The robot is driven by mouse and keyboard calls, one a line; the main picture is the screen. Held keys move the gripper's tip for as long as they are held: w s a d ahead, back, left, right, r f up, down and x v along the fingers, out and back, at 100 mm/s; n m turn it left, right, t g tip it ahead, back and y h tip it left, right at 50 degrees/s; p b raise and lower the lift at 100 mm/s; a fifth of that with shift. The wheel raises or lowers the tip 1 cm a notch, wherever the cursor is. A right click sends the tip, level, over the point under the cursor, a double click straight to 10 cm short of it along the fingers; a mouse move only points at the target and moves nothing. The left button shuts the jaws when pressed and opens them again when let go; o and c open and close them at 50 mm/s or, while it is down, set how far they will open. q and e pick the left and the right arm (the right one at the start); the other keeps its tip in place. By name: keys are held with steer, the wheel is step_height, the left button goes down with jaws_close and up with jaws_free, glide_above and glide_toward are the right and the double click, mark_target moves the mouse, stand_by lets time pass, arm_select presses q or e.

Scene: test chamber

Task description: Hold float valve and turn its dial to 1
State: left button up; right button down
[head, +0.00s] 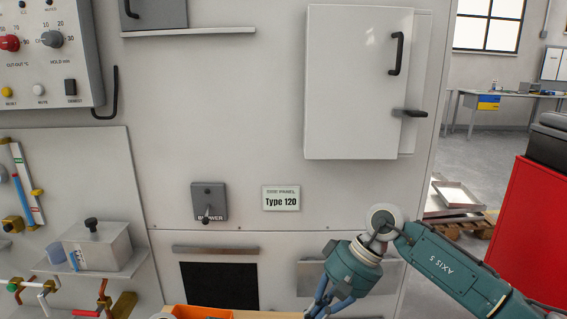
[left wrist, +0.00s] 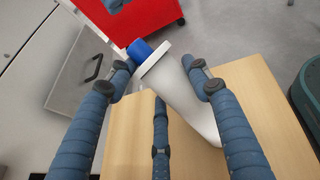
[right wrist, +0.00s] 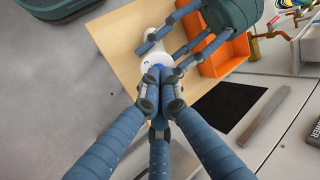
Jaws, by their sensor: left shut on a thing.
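The float valve has a white body with a round white flange and a blue dial at its end. In the left wrist view the white body (left wrist: 190,100) lies between the fingers of my left gripper (left wrist: 160,80), which is shut on it. The blue dial (left wrist: 138,52) sticks out past the flange, with no other fingers visible around it there. In the right wrist view the float valve (right wrist: 150,50) is in front of my right gripper (right wrist: 160,80). The right fingers are drawn together and partly cover the dial. The dial's marks are not readable.
A light wooden surface (right wrist: 122,35) lies below the valve, with an orange bin (right wrist: 228,55) beside it. A grey cabinet with a white door (head: 355,85) stands behind. A red cabinet (head: 530,220) is at the right.

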steer(key=shift+s+a+f, duration=0.35)
steer(key=shift+a+f, duration=0.1)
steer(key=shift+f, duration=0.3)
steer(key=shift+s+a+f, duration=0.3)
steer(key=shift+a+f, duration=0.15)
steer(key=shift+f, duration=0.25)
steer(key=shift+w+d+f, duration=0.1)
steer(key=shift+w+d, duration=0.05)
steer(key=shift+w, duration=0.2)
steer(key=shift+d+f, duration=0.15)
steer(key=shift+d, duration=0.15)
steer(key=shift+d+f, duration=0.35)
steer(key=shift+d, duration=0.2)
steer(key=shift+s, duration=0.25)
steer(key=w+v, duration=0.1)
steer(key=v, duration=0.5)
steer(key=shift+f, duration=0.15)
